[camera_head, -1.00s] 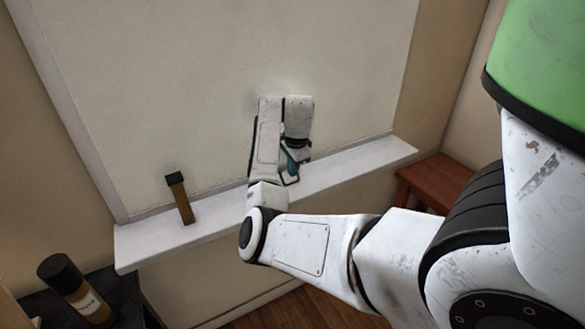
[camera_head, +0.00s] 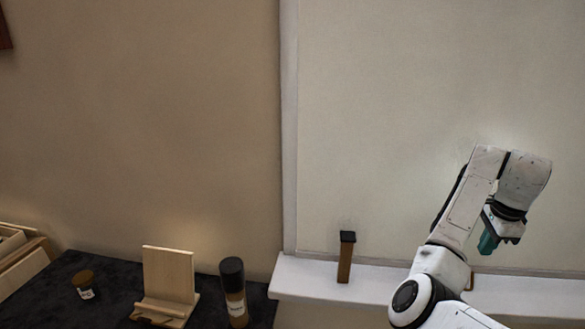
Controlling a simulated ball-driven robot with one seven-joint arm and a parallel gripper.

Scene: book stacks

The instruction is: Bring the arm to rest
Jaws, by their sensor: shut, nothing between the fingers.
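My arm (camera_head: 462,200) rises at the lower right of the head view, bent at the elbow, with the wrist folded over at the top. My gripper (camera_head: 488,243) hangs below the wrist, teal and dark, in front of the pale board and above the white ledge. It is shut and holds nothing. Its fingertips are small and partly hidden behind its own housing.
A white ledge (camera_head: 315,282) runs under the large pale board (camera_head: 390,120). A brown black-capped block (camera_head: 346,258) stands on it, left of my arm. A dark table (camera_head: 115,290) holds a wooden stand (camera_head: 168,277), a black-capped bottle (camera_head: 235,290) and a small jar (camera_head: 84,284).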

